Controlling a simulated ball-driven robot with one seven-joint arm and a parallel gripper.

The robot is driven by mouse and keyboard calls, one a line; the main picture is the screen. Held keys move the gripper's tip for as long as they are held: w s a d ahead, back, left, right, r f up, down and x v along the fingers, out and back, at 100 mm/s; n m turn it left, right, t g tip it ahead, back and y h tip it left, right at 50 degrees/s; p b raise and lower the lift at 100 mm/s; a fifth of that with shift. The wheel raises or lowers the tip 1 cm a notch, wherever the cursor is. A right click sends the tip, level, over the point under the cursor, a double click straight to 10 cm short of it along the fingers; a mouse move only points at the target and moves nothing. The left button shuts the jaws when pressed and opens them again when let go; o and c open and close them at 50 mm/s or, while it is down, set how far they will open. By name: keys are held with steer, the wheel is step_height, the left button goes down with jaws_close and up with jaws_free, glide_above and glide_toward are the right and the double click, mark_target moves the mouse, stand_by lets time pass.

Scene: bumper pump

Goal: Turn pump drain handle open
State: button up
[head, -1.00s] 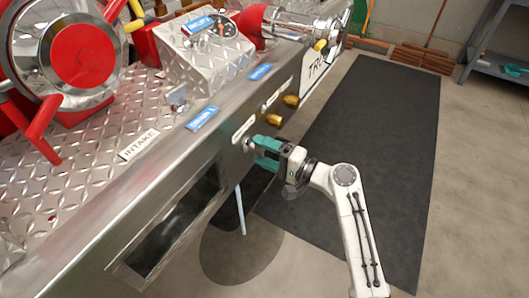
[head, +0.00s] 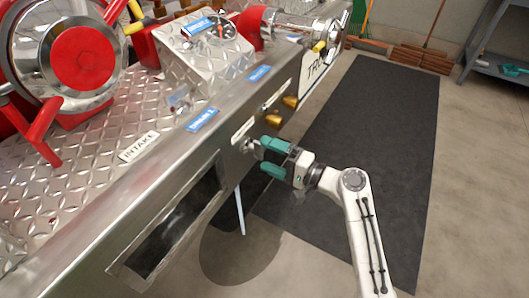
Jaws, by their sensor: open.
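My gripper (head: 265,157) is at the front face of the metal bumper (head: 140,205), with its two teal fingers spread apart and nothing between them. A small silver knob (head: 250,147) on the bumper face lies just left of the upper fingertip; I cannot tell whether they touch. A second silver knob (head: 263,108) sits farther along the face beside a white label. Labels on the face are too small to read, so I cannot tell which knob is the pump drain handle. A thin pale vertical strip (head: 240,210), rod or water stream, hangs below the bumper.
Two brass fittings (head: 290,101) stick out of the bumper face beyond my gripper. A dark rectangular opening (head: 170,220) is in the face at near left. A dark mat (head: 370,130) covers the floor to the right. A grey shelf (head: 490,65) stands at back right.

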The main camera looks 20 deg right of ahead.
steer(key=p+v, duration=0.1)
steer(key=v, duration=0.7)
steer(key=shift+s+d, duration=0.2)
steer(key=shift+s, duration=0.1)
steer(key=shift+a+f, duration=0.1)
